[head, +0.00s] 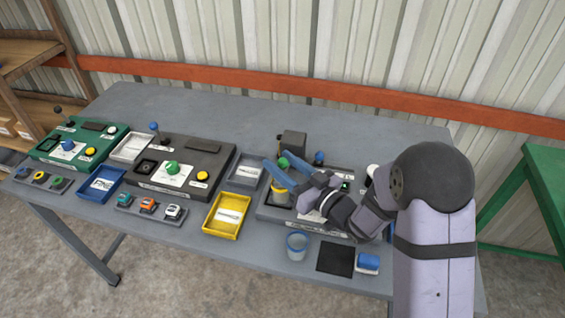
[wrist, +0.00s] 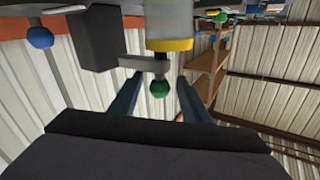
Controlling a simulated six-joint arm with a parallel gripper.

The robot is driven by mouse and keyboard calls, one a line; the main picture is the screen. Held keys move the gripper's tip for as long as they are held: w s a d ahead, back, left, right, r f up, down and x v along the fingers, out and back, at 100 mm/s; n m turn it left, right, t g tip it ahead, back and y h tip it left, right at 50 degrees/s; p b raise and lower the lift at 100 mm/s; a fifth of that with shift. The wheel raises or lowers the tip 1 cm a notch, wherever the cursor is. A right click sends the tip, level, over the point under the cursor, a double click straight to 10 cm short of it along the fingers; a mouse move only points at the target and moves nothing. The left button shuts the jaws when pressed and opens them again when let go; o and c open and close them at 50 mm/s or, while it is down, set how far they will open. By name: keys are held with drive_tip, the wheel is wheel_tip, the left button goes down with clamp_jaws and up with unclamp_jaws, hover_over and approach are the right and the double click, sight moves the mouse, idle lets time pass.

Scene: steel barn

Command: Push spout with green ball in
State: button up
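The green ball (head: 283,162) sits on the grey device at the right of the table. In the wrist view the green ball (wrist: 160,89) hangs from the end of a short grey spout bar (wrist: 146,63), next to a pale cylinder with a yellow ring (wrist: 170,45). My gripper (head: 275,160) is open, with its two blue fingers apart. In the wrist view the ball shows between the fingers of my gripper (wrist: 157,88), with space on both sides. I cannot tell whether a finger touches it. My gripper hides part of the device.
A dark block (head: 293,142) and a blue ball (head: 319,158) stand close behind my gripper. A yellow tray (head: 226,228), a blue cup (head: 297,246) and a black square (head: 335,259) lie nearer the front edge. A dark panel box (head: 207,156) is to the left.

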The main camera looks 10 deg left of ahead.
clamp_jaws()
drive_tip(key=w, duration=0.3)
drive_tip(key=shift+w+b, duration=0.25)
drive_tip(key=shift+b, duration=0.15)
drive_tip(key=shift+o, duration=0.4)
unclamp_jaws()
drive_tip(key=b+v, duration=0.2)
drive_tip(key=v, duration=0.5)
drive_tip(key=shift+s+d, duration=0.1)
drive_tip(key=shift+d, duration=0.05)
